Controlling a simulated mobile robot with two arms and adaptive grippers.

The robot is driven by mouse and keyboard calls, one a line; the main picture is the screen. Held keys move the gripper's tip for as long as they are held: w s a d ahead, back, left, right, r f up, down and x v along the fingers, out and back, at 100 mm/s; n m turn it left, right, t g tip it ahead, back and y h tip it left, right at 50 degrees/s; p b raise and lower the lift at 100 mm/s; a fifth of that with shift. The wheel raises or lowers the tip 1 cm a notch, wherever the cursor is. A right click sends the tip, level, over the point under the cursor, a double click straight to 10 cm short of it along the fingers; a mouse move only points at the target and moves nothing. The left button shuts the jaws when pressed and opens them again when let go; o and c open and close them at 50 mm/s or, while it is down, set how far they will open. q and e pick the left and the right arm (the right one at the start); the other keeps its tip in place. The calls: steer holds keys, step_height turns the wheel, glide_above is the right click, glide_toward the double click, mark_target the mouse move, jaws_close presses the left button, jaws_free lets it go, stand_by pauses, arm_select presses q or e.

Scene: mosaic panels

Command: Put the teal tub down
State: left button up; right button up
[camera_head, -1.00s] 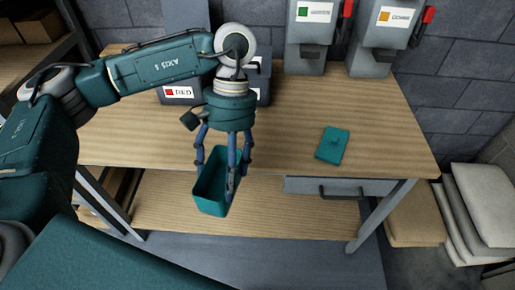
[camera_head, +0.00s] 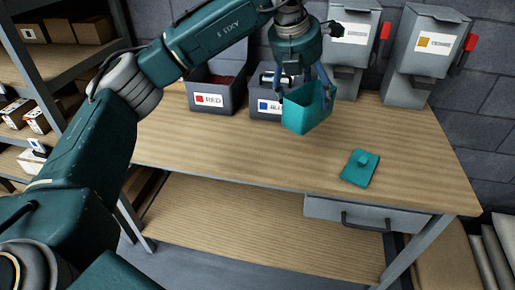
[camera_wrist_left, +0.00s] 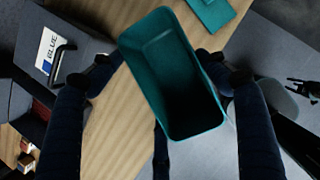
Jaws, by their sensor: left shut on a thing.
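The teal tub (camera_head: 306,115) is an open, empty-looking box. My left gripper (camera_head: 306,88) is shut on it from above, with fingers at its sides. The tub hangs upright or slightly tilted over the table's back half, in front of the blue-labelled bin; a gap to the tabletop seems to remain, but its height is hard to tell. In the left wrist view the tub (camera_wrist_left: 170,75) fills the middle between the dark fingers, its inside dark. My right gripper does not show.
The wooden table (camera_head: 220,150) has free room at its front and middle. A red-labelled bin (camera_head: 216,96) and a blue-labelled bin (camera_head: 262,104) stand at the back. Two grey dispensers with red levers (camera_head: 425,55) stand behind. A grey drawer (camera_head: 350,212) hangs under the front edge.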

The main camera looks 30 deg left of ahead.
arm_select(q)
steer(key=w+r+n, duration=0.1)
steer(key=n, duration=0.1)
steer(key=w+n+y, duration=0.1)
steer(key=w+r+n+y+b, duration=0.1)
steer(key=n, duration=0.1)
steer(key=shift+a+r+n, duration=0.3)
steer(key=shift+c, duration=0.2)
steer(key=shift+w+a+f+n, duration=0.15)
steer(key=shift+f+n, duration=0.15)
steer(key=shift+f, duration=0.3)
step_height(320, 180, down, 15)
steer(key=p, duration=0.2)
steer(key=shift+r, duration=0.2)
steer(key=shift+o, duration=0.2)
steer(key=shift+a+f+p, duration=0.1)
steer(key=shift+f+p, duration=0.35)
steer(key=shift+f, duration=1.55)
steer(key=o, duration=1.9)
steer(key=shift+c, duration=0.2)
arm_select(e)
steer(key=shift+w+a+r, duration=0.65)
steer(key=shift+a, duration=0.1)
